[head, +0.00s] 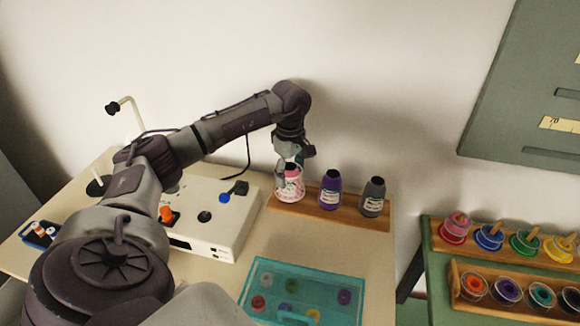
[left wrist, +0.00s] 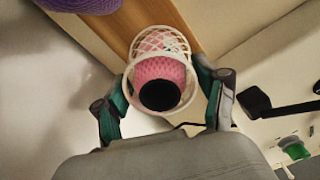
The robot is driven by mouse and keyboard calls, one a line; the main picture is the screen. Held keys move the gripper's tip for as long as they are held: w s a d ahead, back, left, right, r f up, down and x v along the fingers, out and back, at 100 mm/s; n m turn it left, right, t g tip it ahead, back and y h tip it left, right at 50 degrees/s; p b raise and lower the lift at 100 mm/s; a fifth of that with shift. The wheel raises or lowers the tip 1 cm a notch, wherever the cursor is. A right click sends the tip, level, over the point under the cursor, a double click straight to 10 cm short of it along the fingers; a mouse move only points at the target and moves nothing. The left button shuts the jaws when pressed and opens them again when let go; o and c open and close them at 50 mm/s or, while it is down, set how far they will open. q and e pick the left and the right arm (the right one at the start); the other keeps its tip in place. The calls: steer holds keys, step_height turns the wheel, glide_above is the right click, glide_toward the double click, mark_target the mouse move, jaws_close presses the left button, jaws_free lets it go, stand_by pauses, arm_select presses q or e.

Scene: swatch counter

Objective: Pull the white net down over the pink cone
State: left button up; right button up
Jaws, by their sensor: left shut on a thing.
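The pink cone (left wrist: 160,68) with a black top stands upright on the wooden strip at the back of the counter; it also shows in the head view (head: 291,184). The white net (left wrist: 186,50) is around the cone, its mesh lying over the pink side and its white rim encircling the cone near the black top. My left gripper (head: 291,163) is over the cone from above, its two fingers (left wrist: 170,92) on opposite sides of the net's rim, shut on the net. How far down the net reaches is partly hidden. My right gripper is not in view.
A purple cone (head: 330,191) and a grey cone (head: 373,197) stand to the right on the same wooden strip (head: 310,209). A white machine box (head: 222,222) with knobs is at left. A teal lidded case (head: 303,290) lies in front. Green racks with spools are at far right.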

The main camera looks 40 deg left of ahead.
arm_select(q)
steer(key=o, duration=0.8)
step_height(320, 180, up, 12)
stand_by(0.3)
stand_by(0.5)
